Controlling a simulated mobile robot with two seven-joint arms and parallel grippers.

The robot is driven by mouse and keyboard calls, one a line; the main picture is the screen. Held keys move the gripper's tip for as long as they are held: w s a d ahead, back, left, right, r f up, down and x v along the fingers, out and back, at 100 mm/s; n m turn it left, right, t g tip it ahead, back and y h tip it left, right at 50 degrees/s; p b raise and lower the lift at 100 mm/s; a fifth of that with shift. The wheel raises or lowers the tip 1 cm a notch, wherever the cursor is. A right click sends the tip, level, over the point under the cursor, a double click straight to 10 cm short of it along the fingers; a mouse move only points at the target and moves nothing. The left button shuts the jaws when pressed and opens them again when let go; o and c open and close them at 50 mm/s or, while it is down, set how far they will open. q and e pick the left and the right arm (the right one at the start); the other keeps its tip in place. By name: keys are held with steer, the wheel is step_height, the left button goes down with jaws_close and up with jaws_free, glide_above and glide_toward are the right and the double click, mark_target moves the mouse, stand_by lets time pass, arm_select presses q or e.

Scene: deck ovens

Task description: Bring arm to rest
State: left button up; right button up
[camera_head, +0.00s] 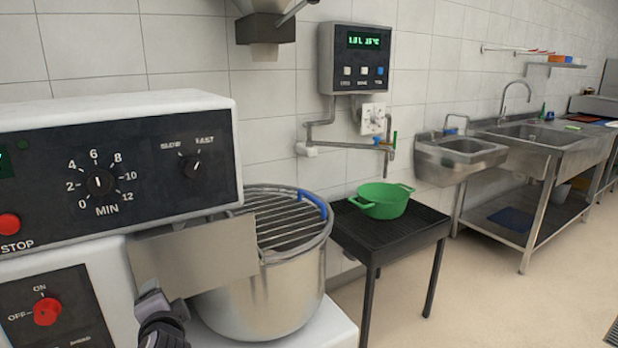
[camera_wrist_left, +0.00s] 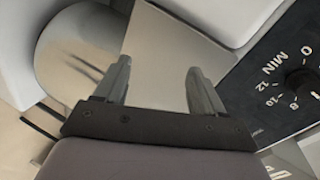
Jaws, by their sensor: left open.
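My left gripper (camera_head: 158,300) shows low in the head view, in front of the mixer. In the left wrist view the two fingers (camera_wrist_left: 157,82) stand apart with nothing held between them. A flat beige-grey plate (camera_head: 205,262) lies beyond the fingers, beside the mixer bowl; it also shows in the left wrist view (camera_wrist_left: 170,50). Whether a finger touches the plate cannot be told. My right gripper is in neither view.
The mixer's control panel (camera_head: 120,172) is close on the left. The steel bowl (camera_head: 270,295) with its wire guard (camera_head: 275,222) stands close by. A green pot (camera_head: 382,202) sits on a black table (camera_head: 385,238). Sinks (camera_head: 462,153) line the wall; the floor (camera_head: 480,300) at right is clear.

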arm_select(q)
steer(key=s+d+f+n+g+h+p, duration=0.1)
steer(key=s+d+f+n+h, duration=0.2)
steer(key=s+f, duration=0.55)
steer(key=s+d+f+g+h+p, duration=0.1)
steer(key=s+d+f+h, duration=0.25)
steer(key=s+f, duration=0.55)
steer(key=s+d+f+n+h+p, duration=0.1)
steer(key=s+d+n+h, duration=0.1)
steer(key=s, duration=0.9)
steer(key=shift+n+h, duration=0.35)
steer(key=shift+n, duration=0.55)
steer(key=c, duration=0.4)
steer(key=shift+c, duration=0.5)
